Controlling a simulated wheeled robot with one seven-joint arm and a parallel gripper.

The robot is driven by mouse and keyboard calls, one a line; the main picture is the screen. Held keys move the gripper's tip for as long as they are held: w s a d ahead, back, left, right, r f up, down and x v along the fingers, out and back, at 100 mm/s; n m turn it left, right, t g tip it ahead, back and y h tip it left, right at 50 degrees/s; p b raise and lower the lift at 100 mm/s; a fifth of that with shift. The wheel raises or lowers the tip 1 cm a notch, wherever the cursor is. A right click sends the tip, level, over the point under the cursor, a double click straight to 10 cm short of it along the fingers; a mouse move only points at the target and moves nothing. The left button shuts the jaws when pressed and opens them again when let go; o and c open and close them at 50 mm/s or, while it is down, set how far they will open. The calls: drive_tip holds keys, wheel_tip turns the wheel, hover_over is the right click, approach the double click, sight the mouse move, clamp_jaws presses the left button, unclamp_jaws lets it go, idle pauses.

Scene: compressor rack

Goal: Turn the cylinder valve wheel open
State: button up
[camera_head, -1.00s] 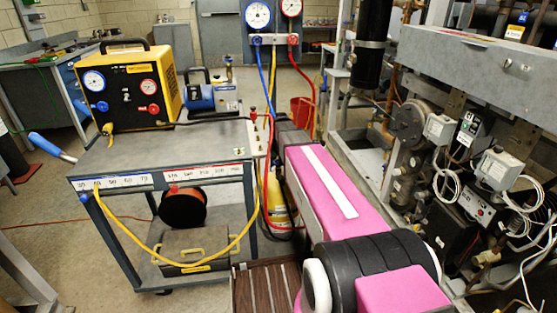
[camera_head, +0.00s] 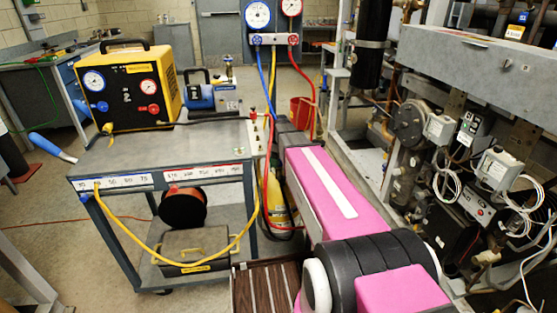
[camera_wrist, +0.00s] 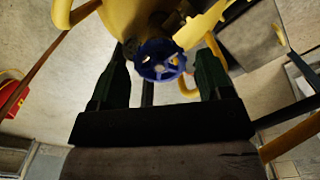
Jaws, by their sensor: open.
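The cylinder valve wheel (camera_wrist: 161,60) is a blue spoked handwheel, seen in the wrist view at the top of a yellow cylinder (camera_wrist: 135,15). My gripper (camera_wrist: 165,65) is open, with one dark finger on each side of the wheel. I cannot tell whether either finger touches it. In the head view the yellow cylinder (camera_head: 278,200) shows only in part behind the cart, beside my pink arm. The wheel and my gripper are hidden in that view.
A cart (camera_head: 210,140) with a yellow recovery machine (camera_head: 138,88) and a blue vacuum pump (camera_head: 212,95) stands at left. Yellow, blue and red hoses hang from the gauge manifold (camera_head: 274,40). The compressor rack (camera_head: 470,60) is close on the right. A red bucket (camera_head: 301,112) is behind.

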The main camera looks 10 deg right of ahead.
drive_tip(key=m, duration=0.5)
drive_tip(key=shift+m, duration=0.3)
drive_tip(key=m, duration=0.4)
drive_tip(key=shift+m, duration=0.3)
drive_tip(key=c, duration=0.7)
